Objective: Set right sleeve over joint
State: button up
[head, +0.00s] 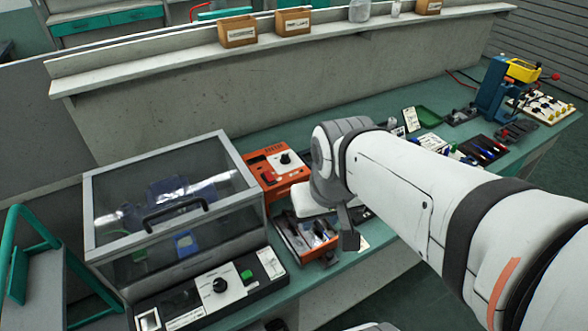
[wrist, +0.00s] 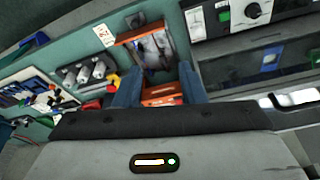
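A grey-framed case with a clear lid (head: 160,147) stands at the left of the bench, its lid down. Through the lid I see a blue pump body (head: 168,190) and a silvery cylinder (head: 212,184) to its right. I cannot tell which part is the right sleeve or the joint. The case front also shows at the right of the wrist view (wrist: 225,72). My gripper (wrist: 158,78) has its two blue-grey fingers apart with nothing visible held between them. In the head view my arm hides most of it, right of the case and above the bench.
An orange control unit (head: 281,171) and an orange-rimmed tool tray (head: 291,240) lie close to the case's right side. A panel with a black knob (head: 219,285) is at its front. A blue vise (head: 490,90) stands far right. A shelf wall runs behind.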

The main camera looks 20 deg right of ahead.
jog(key=n+g+h+b, duration=0.2)
jog(key=n+h+b, duration=0.1)
jog(key=b, duration=0.7)
send_near(318, 224)
jog(key=x, duration=0.8)
jog(key=shift+f, duration=0.1)
jog(key=shift+c, duration=0.4)
grip_shut()
